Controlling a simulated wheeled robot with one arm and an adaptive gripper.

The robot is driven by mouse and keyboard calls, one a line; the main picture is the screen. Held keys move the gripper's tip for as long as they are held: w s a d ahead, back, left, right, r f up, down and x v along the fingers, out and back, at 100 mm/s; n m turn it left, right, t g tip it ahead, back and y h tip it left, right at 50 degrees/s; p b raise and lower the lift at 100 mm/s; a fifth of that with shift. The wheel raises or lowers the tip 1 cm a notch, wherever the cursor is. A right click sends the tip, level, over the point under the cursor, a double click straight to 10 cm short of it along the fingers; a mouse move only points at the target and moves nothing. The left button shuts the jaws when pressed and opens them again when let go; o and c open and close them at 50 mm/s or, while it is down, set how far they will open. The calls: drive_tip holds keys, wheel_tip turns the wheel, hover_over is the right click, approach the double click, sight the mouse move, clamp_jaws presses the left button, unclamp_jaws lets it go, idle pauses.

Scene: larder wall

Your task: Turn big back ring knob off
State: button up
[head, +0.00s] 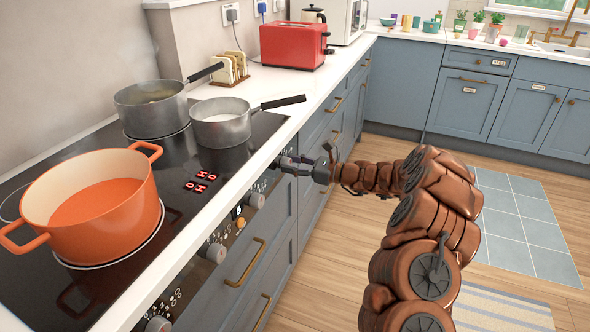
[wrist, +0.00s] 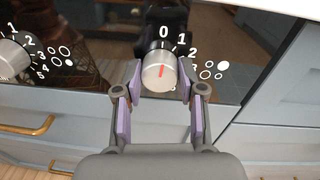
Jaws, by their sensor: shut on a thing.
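My gripper (wrist: 161,80) is shut on a silver control knob (wrist: 158,71) on the dark front panel of the hob, with one purple-padded finger on either side of it. The knob's red line is close to upright and points near the 0 on the printed scale. Beside it is a ring diagram (wrist: 212,70) with one ring filled white at its upper right. In the head view my gripper (head: 292,163) reaches the far end of the knob row, and it largely hides the held knob. The black hob (head: 185,160) shows several lit red H signs (head: 202,182).
A large grey pot (head: 152,112) and a small grey saucepan (head: 222,128) stand at the hob's far end. An orange pot (head: 95,205) stands at the near end. Other knobs (head: 257,200) lie nearer along the panel. Drawers with brass handles (head: 245,262) are below.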

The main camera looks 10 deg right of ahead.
drive_tip(key=shift+a+n+b, duration=0.2)
drive_tip(key=shift+n+b, duration=0.15)
drive_tip(key=shift+n, duration=0.25)
drive_tip(key=o, duration=1)
drive_tip(key=shift+c, duration=0.2)
drive_tip(key=shift+o, duration=0.9)
drive_tip(key=shift+d, duration=0.1)
